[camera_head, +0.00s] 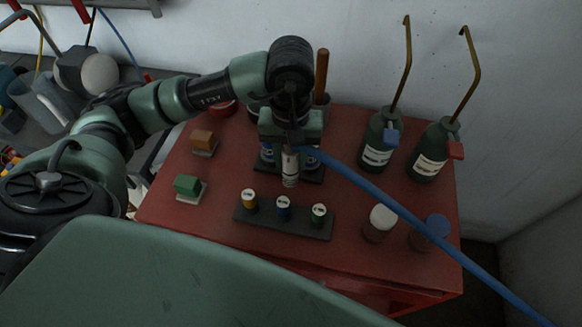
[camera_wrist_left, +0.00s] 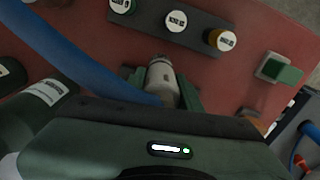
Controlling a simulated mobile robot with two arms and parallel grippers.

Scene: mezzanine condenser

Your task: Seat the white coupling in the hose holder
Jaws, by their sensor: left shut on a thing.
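The white coupling (camera_head: 290,168) hangs upright below my left gripper (camera_head: 290,143), over the red tabletop. It is a pale cylinder with a metal tip. In the left wrist view the coupling (camera_wrist_left: 163,80) sits between the two green fingers, which are shut on it. A blue hose (camera_head: 385,202) runs from beside the gripper to the lower right. A dark base (camera_head: 315,172) with bottle-like items stands behind the coupling, mostly hidden by my gripper. I cannot tell for sure which thing is the hose holder. My right gripper is not in view.
A black rack (camera_head: 262,222) holds three labelled cans in front of the coupling. Two green bottles (camera_head: 380,140) with brass spouts stand at right, behind two capped jars (camera_head: 379,223). Green (camera_head: 188,186) and orange (camera_head: 203,139) blocks sit at left. Red tabletop is bare between blocks and rack.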

